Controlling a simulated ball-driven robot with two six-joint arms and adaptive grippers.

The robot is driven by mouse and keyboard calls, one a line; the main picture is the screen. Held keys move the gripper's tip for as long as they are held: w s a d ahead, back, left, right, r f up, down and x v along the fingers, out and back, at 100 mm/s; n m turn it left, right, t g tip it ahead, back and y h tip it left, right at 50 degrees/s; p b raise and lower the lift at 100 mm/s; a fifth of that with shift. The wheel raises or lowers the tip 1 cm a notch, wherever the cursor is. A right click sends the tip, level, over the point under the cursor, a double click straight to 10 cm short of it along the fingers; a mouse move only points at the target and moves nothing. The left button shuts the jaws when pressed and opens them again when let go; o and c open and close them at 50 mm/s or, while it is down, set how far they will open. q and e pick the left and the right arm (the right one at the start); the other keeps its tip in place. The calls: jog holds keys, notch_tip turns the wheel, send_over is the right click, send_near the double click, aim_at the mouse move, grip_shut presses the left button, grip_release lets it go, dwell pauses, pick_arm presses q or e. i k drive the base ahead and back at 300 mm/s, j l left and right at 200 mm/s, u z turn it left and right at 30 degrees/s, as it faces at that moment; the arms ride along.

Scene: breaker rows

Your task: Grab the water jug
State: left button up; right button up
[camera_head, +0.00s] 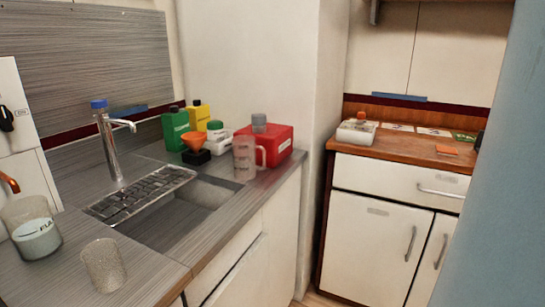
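A clear jug (246,158) with a side handle and faint markings stands upright on the counter at the right end of the sink, in front of a red container (278,141). It looks empty. A wider clear vessel (36,232) with pale contents and partly readable lettering stands on the counter at the left edge. I cannot tell from the picture which of these two is the water jug. Neither of my grippers is in view.
A speckled beaker (104,265) stands at the counter's front. The sink (185,205) has a drain rack (140,192) and a faucet (112,145). Green (175,128) and yellow (199,115) bottles and an orange funnel (194,141) crowd the back. A wooden-topped cabinet (400,145) stands right.

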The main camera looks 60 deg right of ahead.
aim_at(244, 148)
jog(key=z, duration=1.65)
